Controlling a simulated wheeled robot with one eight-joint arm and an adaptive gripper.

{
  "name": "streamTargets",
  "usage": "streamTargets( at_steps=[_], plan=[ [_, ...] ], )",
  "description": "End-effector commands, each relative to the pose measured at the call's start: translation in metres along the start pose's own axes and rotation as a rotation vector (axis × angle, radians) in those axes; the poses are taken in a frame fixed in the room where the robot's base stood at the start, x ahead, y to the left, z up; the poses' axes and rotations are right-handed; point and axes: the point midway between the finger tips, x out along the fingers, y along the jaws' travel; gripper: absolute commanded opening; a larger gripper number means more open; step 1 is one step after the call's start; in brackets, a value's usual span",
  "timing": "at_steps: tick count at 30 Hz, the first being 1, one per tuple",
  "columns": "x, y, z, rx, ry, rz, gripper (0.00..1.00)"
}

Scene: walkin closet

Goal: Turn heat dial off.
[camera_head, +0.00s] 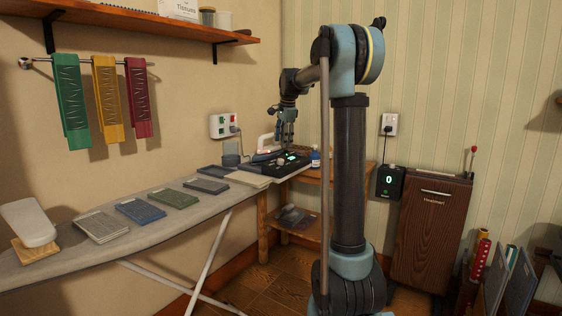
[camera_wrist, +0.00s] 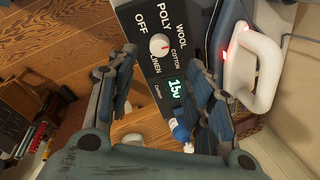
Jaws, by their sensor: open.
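The heat dial (camera_wrist: 159,45) is a round white knob with a small red mark on a dark control panel (camera_wrist: 143,73). The labels OFF, POLY, WOOL, COTTON and LINEN surround it. The red mark seems to be on the COTTON side, but it is small. A green lit display (camera_wrist: 175,88) sits beside the dial. My gripper (camera_wrist: 161,76) is open, with the dial beyond the gap between its fingers and nothing held. In the head view my gripper (camera_head: 286,138) hangs just above the panel (camera_head: 275,163) at the far end of the ironing board (camera_head: 150,232).
A white iron (camera_wrist: 262,68) with a red light stands right beside the panel. Several folded cloths (camera_head: 173,198) lie along the board.

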Motion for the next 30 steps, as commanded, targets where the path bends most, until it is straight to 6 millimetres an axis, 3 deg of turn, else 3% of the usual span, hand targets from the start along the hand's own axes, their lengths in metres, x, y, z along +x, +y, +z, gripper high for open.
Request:
streamTargets(
  at_steps=[9,15,21,30],
  plan=[
    [0.056,0.0,0.0,0.0,0.0,0.0,0.47],
    [0.083,0.0,0.0,0.0,0.0,0.0,0.47],
    [0.096,0.0,0.0,0.0,0.0,0.0,0.47],
    [0.098,0.0,0.0,0.0,0.0,0.0,0.47]
  ],
)
